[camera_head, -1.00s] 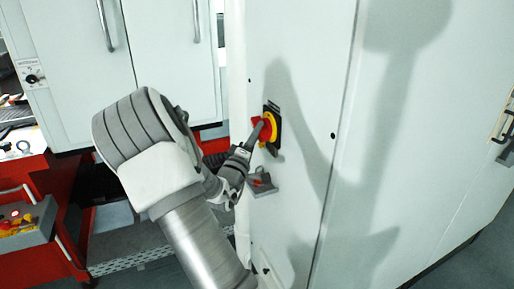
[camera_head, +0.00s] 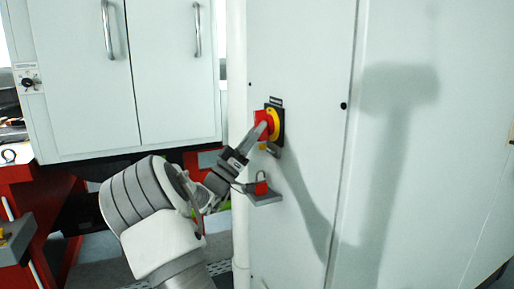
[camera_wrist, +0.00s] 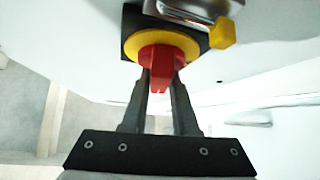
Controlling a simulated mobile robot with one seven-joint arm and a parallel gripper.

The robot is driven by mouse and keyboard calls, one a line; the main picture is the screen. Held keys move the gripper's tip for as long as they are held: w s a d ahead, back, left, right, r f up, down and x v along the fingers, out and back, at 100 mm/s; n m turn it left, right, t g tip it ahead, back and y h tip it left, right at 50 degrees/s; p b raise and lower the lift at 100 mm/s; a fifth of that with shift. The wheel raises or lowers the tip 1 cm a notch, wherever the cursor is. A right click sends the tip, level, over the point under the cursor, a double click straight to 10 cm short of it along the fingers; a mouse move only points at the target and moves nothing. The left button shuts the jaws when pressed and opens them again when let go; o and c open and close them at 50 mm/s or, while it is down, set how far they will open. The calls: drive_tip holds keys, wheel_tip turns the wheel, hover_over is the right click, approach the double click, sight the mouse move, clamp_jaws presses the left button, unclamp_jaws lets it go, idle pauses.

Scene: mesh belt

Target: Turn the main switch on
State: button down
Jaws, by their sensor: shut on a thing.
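The main switch is a red knob (camera_head: 263,121) on a yellow ring (camera_head: 275,124) with a black backing plate, on the side of a white cabinet. My gripper (camera_head: 256,134) reaches up to it from the lower left and is shut on the red knob. In the wrist view the red knob (camera_wrist: 160,66) sits between my two dark fingers (camera_wrist: 160,84), with the yellow ring (camera_wrist: 133,44) behind it. A metal part with a yellow tab (camera_wrist: 222,33) sits beside the ring. The fingers hide part of the knob.
A small grey shelf (camera_head: 266,199) holding a red padlock (camera_head: 261,187) juts from the cabinet (camera_head: 310,60) just below the switch. White cupboards (camera_head: 80,85) with long handles stand at the left. A red workbench (camera_head: 30,180) is at the lower left.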

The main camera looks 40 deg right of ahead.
drive_tip(key=shift+w+f+m+g+b, duration=0.15)
drive_tip(key=shift+m+g+b, duration=1.2)
drive_tip(key=shift+m+g, duration=1.5)
drive_tip(key=shift+m+g+y, duration=0.3)
drive_tip(key=shift+m+g, duration=0.35)
drive_tip(key=c, duration=0.7)
unclamp_jaws()
drive_tip(key=p+v, duration=0.2)
drive_tip(key=v, duration=1.5)
drive_tip(key=shift+a+f, duration=0.1)
